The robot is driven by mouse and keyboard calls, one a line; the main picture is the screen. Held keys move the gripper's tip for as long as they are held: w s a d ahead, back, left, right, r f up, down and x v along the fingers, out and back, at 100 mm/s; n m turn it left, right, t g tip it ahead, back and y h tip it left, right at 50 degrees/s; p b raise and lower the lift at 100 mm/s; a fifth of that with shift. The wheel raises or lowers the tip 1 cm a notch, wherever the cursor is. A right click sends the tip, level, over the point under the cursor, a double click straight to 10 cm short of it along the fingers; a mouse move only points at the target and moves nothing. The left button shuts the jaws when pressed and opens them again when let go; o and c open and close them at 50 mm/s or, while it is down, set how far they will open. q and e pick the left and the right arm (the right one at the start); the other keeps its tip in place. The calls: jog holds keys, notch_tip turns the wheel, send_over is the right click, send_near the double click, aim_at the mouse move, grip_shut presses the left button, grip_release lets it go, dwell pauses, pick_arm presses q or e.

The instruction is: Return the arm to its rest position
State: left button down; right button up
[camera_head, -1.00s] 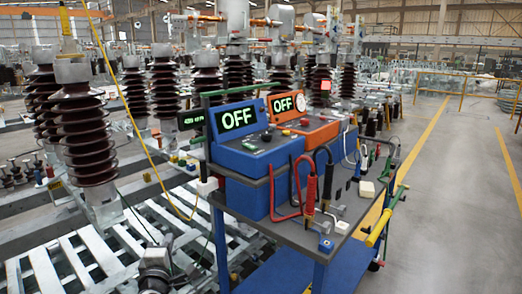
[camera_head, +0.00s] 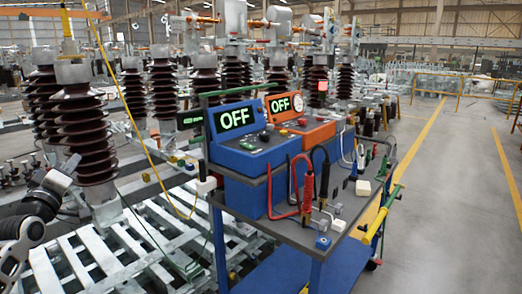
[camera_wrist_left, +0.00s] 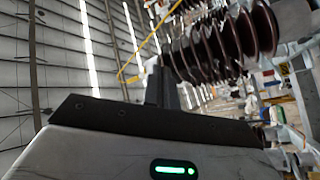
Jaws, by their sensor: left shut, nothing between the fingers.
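My left arm comes in at the left edge of the head view, and its gripper (camera_head: 68,168) is raised in front of the nearest brown ribbed insulator (camera_head: 85,140). I cannot tell from the picture whether they touch. In the left wrist view the dark fingers (camera_wrist_left: 163,84) of my left gripper are together with nothing between them. The brown insulator shows beyond them in that view (camera_wrist_left: 222,45). My right gripper is in neither view.
A blue cart (camera_head: 318,262) with a blue box (camera_head: 240,158) and an orange box (camera_head: 305,130), both displays reading OFF, stands at the centre. Red and black leads hang there. A yellow cable (camera_head: 135,120) hangs left of it. Slatted metal frames (camera_head: 100,255) lie below. The right floor is clear.

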pick_arm(q)
jog(key=a+f+m+g+y, duration=0.45)
jog(key=f+m, duration=0.25)
jog(key=m, duration=0.6)
jog(key=s+d+f+m+g+h, duration=0.1)
jog(key=s+d+f+h, duration=0.1)
jog(key=s+d+f, duration=0.35)
jog(key=s+d+f+g+h, duration=0.1)
jog(key=s+d+f+h, duration=0.1)
jog(key=d+f, duration=0.55)
jog(key=s+d+f+m+g+h, duration=0.1)
jog(key=s+d+f+h, duration=0.1)
jog(key=s+d+f, duration=0.45)
jog(key=s+d+f+n+g+h, duration=0.1)
jog(key=s+d+f, duration=0.4)
jog(key=s, duration=0.5)
jog(key=s+d+f+n+g+h, duration=0.1)
jog(key=s+d+f, duration=0.4)
jog(key=s+d, duration=0.5)
jog(key=shift+s+n+g+h, duration=0.3)
jog(key=shift+s+g+h, duration=0.2)
jog(key=shift+g, duration=0.25)
